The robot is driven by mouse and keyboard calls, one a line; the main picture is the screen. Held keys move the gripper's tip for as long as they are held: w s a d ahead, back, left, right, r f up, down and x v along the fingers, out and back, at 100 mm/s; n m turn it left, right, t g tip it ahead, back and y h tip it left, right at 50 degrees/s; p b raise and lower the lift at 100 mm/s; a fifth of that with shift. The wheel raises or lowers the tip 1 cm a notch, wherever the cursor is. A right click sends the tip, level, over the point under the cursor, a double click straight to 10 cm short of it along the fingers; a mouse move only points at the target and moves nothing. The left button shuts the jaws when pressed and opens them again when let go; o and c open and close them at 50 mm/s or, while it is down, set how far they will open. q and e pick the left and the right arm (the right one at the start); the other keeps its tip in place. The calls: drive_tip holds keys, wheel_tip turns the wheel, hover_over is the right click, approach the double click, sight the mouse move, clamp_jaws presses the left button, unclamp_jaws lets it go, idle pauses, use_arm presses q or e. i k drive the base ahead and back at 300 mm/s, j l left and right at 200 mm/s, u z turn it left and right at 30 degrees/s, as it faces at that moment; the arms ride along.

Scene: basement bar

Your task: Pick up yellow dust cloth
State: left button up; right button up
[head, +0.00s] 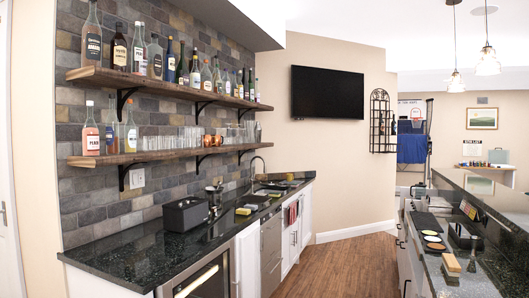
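I cannot pick out the yellow dust cloth for certain at this size. A small flat yellow-green item (243,211) lies on the dark left counter (140,255), right of a black box. A second small yellowish item (275,195) lies farther along the same counter, near the sink. Either could be a cloth or a sponge. Neither of my grippers is in the head view.
A black box (186,214) stands on the left counter. Two wall shelves (150,86) hold bottles and glasses. The right counter (470,284) carries coasters and a tan brush-like item (451,263). The wooden floor (345,265) between the counters is clear.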

sight(244, 210)
drive_tip(key=i+l, duration=0.1)
drive_tip(key=i, duration=0.9)
drive_tip(key=i+l, duration=0.15)
drive_tip(key=i, duration=0.9)
